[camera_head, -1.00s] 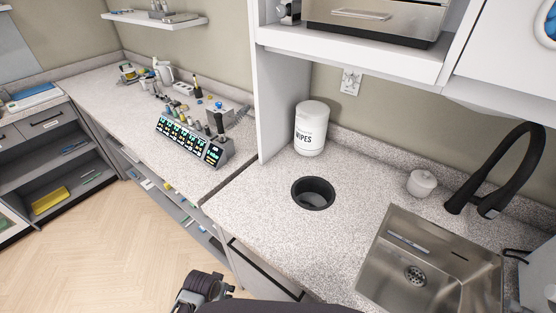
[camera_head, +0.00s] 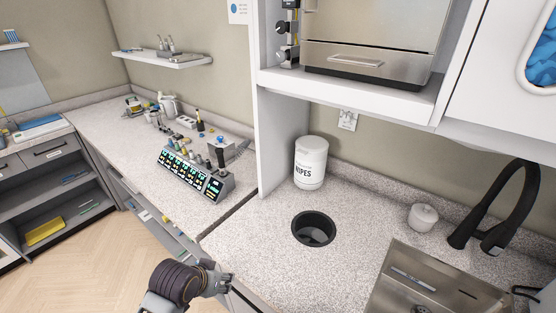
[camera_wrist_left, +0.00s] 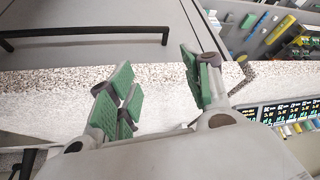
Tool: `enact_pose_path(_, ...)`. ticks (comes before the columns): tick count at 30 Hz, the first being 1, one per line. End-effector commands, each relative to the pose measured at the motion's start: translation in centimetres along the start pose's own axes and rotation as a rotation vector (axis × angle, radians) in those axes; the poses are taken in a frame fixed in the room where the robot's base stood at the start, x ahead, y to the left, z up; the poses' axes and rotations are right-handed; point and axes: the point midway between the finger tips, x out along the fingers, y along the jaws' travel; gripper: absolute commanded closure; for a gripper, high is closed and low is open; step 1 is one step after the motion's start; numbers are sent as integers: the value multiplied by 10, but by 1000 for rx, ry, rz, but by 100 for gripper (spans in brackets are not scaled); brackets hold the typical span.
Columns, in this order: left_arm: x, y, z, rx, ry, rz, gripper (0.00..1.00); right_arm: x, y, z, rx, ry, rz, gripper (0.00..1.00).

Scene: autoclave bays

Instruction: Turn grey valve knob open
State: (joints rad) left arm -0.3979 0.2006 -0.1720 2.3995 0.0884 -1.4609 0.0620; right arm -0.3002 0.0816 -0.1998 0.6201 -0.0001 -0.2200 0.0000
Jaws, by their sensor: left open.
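A column of small grey and black knob-like fittings (camera_head: 282,53) sits at the left side of the upper cabinet bay in the head view, beside the steel-fronted unit. The upper ones are cut by the top edge, and I cannot tell which is the grey valve knob or how it is turned. My left gripper (camera_head: 226,283) is low, at the front edge of the counter, well below and apart from these fittings. In the left wrist view, its green-padded fingers (camera_wrist_left: 160,92) are spread with nothing between them. My right gripper is not in view.
The counter (camera_head: 258,245) has a round opening (camera_head: 313,229), a wipes tub (camera_head: 310,163), a small white jar (camera_head: 423,217), a sink (camera_head: 420,290) and a black faucet (camera_head: 510,205). A control panel (camera_head: 195,174) stands at left. A white side wall (camera_head: 262,140) divides the counters.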

Motion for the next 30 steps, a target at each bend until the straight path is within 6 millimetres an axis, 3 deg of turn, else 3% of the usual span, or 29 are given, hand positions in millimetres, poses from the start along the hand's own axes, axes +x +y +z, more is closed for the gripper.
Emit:
enact_pose_path(9,-23,10,-70,34,155,37,50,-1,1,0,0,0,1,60)
enact_pose_path(30,-69,30,-197,101,433,122,50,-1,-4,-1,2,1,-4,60)
